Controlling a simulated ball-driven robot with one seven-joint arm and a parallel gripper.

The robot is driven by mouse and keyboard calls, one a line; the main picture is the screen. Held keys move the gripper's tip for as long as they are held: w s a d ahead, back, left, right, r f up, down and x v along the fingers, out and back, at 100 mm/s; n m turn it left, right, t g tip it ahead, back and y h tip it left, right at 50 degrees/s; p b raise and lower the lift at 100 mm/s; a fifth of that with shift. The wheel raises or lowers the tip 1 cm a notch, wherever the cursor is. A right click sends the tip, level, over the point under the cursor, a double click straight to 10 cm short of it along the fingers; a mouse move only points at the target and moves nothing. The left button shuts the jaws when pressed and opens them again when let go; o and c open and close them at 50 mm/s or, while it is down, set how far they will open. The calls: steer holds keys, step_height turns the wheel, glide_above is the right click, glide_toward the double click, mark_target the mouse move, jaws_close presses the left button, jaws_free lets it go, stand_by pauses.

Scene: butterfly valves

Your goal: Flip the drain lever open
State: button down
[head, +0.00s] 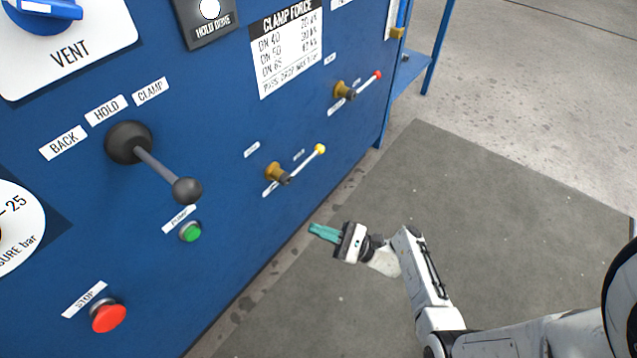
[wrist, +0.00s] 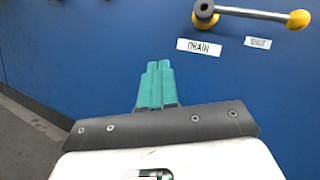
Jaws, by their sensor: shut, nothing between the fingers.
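The drain lever (head: 303,162) is a thin metal rod on a brass hub (head: 278,173), with a yellow knob (head: 319,149) at its end. It sits low on the blue panel. In the wrist view the lever (wrist: 250,13) lies nearly level at the top right, its knob pointing right, above a white label reading DRAIN (wrist: 199,47). A smaller label (wrist: 257,43), too blurred to read surely, is right of that. My gripper (head: 314,231) has teal fingers and is shut and empty, apart from the lever. In the wrist view the fingertips (wrist: 153,65) are below and left of the hub.
A similar lever with a red knob (head: 377,75) is farther along the panel. A large black-knobbed handle (head: 187,190), a green button (head: 190,232) and a red stop button (head: 109,317) are at the left. The grey floor mat (head: 480,220) beside the panel is clear.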

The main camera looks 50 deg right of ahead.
mark_target(304, 164)
steer(key=d+f+m+t+h+b, duration=0.2)
steer(key=d+m+t+h+b, duration=0.1)
steer(key=d+m+h, duration=0.6)
steer(key=shift+s+d+f+t, duration=0.25)
steer(key=shift+d+t, duration=0.3)
steer(key=shift+t, duration=0.35)
steer(key=shift+r, duration=0.1)
steer(key=s+r+x, duration=0.1)
steer(key=r+x, duration=0.1)
steer(key=x, duration=1)
steer(key=shift+r, duration=0.35)
steer(key=shift+r+n, duration=0.1)
steer(key=shift+n, duration=0.2)
